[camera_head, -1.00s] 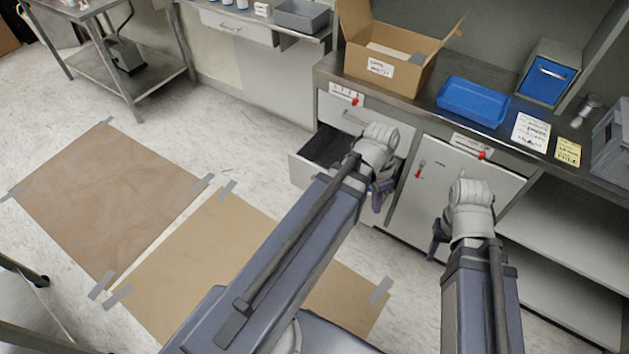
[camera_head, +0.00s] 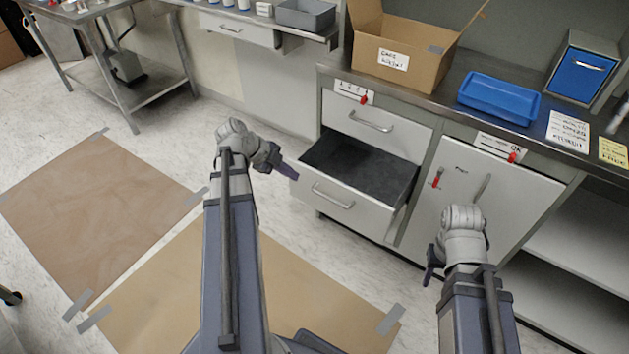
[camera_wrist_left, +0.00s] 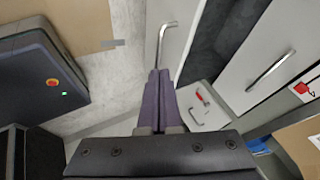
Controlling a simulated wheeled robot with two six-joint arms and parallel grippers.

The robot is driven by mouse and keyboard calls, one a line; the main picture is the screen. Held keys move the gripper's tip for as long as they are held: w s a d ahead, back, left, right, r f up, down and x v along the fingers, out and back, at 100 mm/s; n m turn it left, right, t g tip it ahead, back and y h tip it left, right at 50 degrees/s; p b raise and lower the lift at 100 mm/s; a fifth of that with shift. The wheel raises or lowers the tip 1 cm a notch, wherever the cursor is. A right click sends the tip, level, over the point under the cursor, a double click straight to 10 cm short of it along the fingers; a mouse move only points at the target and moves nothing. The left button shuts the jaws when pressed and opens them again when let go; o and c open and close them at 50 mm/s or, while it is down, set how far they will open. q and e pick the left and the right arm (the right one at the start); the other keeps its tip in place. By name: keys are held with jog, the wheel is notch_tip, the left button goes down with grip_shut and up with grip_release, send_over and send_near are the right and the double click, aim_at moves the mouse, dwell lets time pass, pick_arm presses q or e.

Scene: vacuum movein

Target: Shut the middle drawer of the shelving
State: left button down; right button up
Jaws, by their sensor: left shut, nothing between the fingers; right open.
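The middle drawer (camera_head: 338,204) of the shelving is pulled out, below a closed top drawer (camera_head: 375,129). Its dark inside looks empty, and its light front has a metal bar handle (camera_head: 331,196). In the left wrist view the same drawer front (camera_wrist_left: 180,25) and handle (camera_wrist_left: 164,38) are just beyond my left fingertips. My left gripper (camera_head: 286,170) is shut and empty, close to the drawer front's left upper corner; I cannot tell whether it touches. It also shows in the left wrist view (camera_wrist_left: 159,75). My right gripper (camera_head: 432,268) is open and empty, in front of the cupboard door.
A closed cupboard door (camera_head: 500,200) with a red latch is right of the drawers. The counter above bears a cardboard box (camera_head: 405,50), a blue tray (camera_head: 499,98) and a blue-fronted bin (camera_head: 583,68). Brown floor sheets (camera_head: 90,215) lie at left. Floor before the drawer is clear.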

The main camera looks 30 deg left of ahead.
pick_arm(q)
jog(key=b, duration=0.9)
send_near(328, 185)
jog(key=f, duration=0.1)
jog(key=s+d+f, duration=0.1)
jog(key=f, duration=0.1)
jog(key=s+d+f, duration=0.1)
jog(key=shift+f, duration=0.35)
jog(key=shift+w+r+p, duration=0.15)
jog(key=shift+w+p, duration=0.15)
jog(key=shift+w, duration=0.7)
jog(key=shift+w+r+p, duration=0.2)
jog(key=shift+w+p, duration=0.1)
jog(key=shift+w, duration=0.7)
jog(key=w+d, duration=0.1)
jog(key=w, duration=1.6)
jog(key=shift+w+d, duration=0.25)
jog(key=shift+w, duration=0.15)
jog(key=shift+s+d, duration=0.1)
jog(key=shift+s, duration=0.05)
